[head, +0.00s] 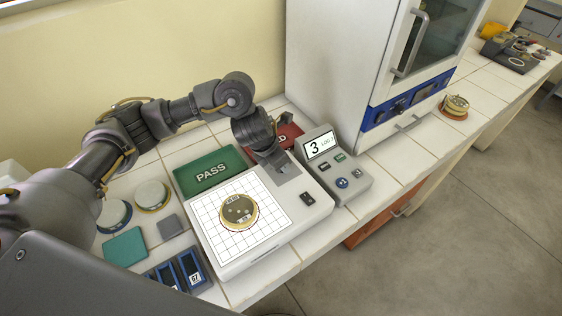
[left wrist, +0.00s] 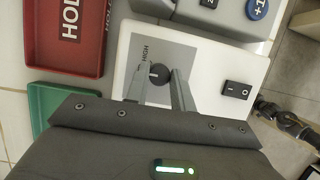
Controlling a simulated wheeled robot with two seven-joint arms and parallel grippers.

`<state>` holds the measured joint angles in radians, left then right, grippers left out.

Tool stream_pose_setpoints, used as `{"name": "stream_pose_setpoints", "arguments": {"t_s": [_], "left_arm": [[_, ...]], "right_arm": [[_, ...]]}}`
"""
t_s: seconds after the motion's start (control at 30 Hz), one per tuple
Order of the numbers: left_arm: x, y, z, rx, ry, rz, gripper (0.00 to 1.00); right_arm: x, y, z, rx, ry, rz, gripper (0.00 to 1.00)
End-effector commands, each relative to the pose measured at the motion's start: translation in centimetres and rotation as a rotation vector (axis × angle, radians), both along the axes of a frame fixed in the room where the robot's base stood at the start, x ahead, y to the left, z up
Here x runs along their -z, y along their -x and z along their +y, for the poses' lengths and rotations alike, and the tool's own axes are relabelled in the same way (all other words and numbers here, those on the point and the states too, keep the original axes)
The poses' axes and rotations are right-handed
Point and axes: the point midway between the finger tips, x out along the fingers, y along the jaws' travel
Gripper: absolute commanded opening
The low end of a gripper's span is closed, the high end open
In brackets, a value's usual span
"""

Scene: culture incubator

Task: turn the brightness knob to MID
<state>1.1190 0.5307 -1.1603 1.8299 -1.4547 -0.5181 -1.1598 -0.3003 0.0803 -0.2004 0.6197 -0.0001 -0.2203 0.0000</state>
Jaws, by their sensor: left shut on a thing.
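The brightness knob (left wrist: 159,73) is a small round dark knob on a grey panel of the white light box (head: 252,259). The word HIGH is printed beside it in the left wrist view; the other marks are hidden or too small to read. My left gripper (head: 281,172) reaches down to this panel and hides the knob in the head view. In the left wrist view the fingers of my left gripper (left wrist: 158,82) are shut on the knob, one at each side. My right gripper does not show.
A dish (head: 239,211) lies on the light box's grid. A black rocker switch (head: 308,199) is near the knob. A counter device (head: 350,187) stands to the right, a green PASS tray (head: 191,187) and a red tray (head: 291,131) behind. The incubator (head: 340,70) rises at the back.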

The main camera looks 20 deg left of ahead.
Motion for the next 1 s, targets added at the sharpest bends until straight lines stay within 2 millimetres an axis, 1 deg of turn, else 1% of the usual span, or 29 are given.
{"name": "stream_pose_setpoints", "arguments": {"t_s": [0.03,0.33,0.37,0.5,0.83,0.93,1.0], "left_arm": [[0.3,0.2,0.0,0.001,-0.002,0.007,0.01],[0.3,0.3,0.0,0.001,-0.003,0.008,0.01],[0.3,0.3,0.0,0.002,-0.003,0.008,0.27],[0.2,0.2,0.0,0.001,-0.002,0.005,0.45],[-0.2,0.1,0.0,0.0,-0.001,0.001,0.46],[-1.2,0.3,0.3,0.003,-0.002,-0.004,0.46],[-2.4,0.6,0.6,0.003,-0.003,-0.005,0.46]], "right_arm": [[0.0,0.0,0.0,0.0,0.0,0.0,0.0],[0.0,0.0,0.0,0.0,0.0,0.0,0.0],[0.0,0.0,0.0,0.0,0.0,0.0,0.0],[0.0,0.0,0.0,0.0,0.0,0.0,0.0],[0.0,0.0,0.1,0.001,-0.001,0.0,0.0],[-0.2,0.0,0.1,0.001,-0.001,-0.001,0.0],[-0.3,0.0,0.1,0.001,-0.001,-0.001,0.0]]}}
